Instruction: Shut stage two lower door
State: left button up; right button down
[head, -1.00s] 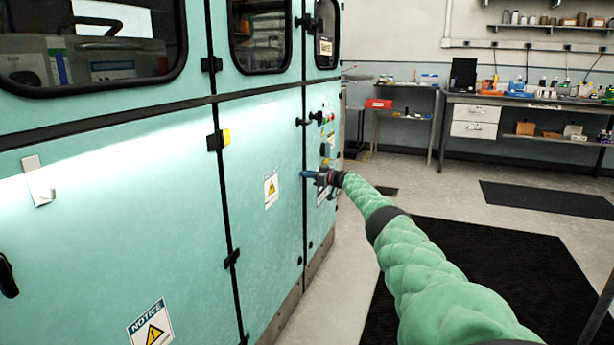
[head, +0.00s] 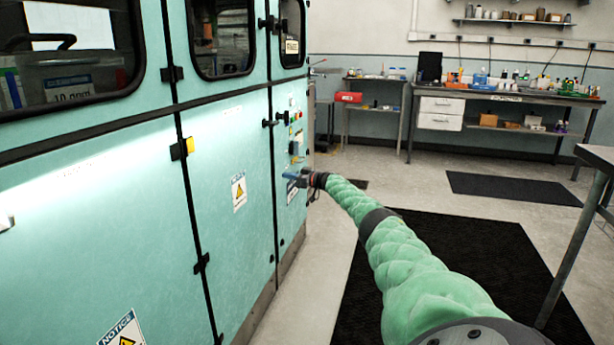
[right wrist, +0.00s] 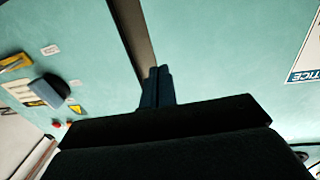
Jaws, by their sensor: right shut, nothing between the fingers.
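The teal machine has a lower door panel (head: 235,150) with a notice label (head: 239,192) in the head view. It looks about flush with its neighbours; I cannot tell whether it is fully shut. My right gripper (head: 292,177) is shut and empty, in front of the machine just right of the dark seam at the panel's right edge. In the right wrist view the shut fingers (right wrist: 157,85) are near the dark seam (right wrist: 133,40); contact is unclear. The door panel (right wrist: 225,45) lies to the right there, its label at the edge. My left gripper is out of view.
A control panel with buttons and a dark handle (head: 294,148) is right of the seam. Black hinges and a yellow-marked latch (head: 183,148) sit along the left seam. Black mats (head: 440,290) cover the floor. A table (head: 598,157) stands at right; a workbench (head: 500,97) is behind.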

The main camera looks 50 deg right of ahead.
jog(key=d+p+v, duration=0.1)
jog(key=v, duration=0.6)
jog(key=shift+s+p, duration=0.25)
jog(key=shift+p, duration=0.05)
jog(key=shift+d, duration=0.15)
jog(key=shift+s, duration=0.1)
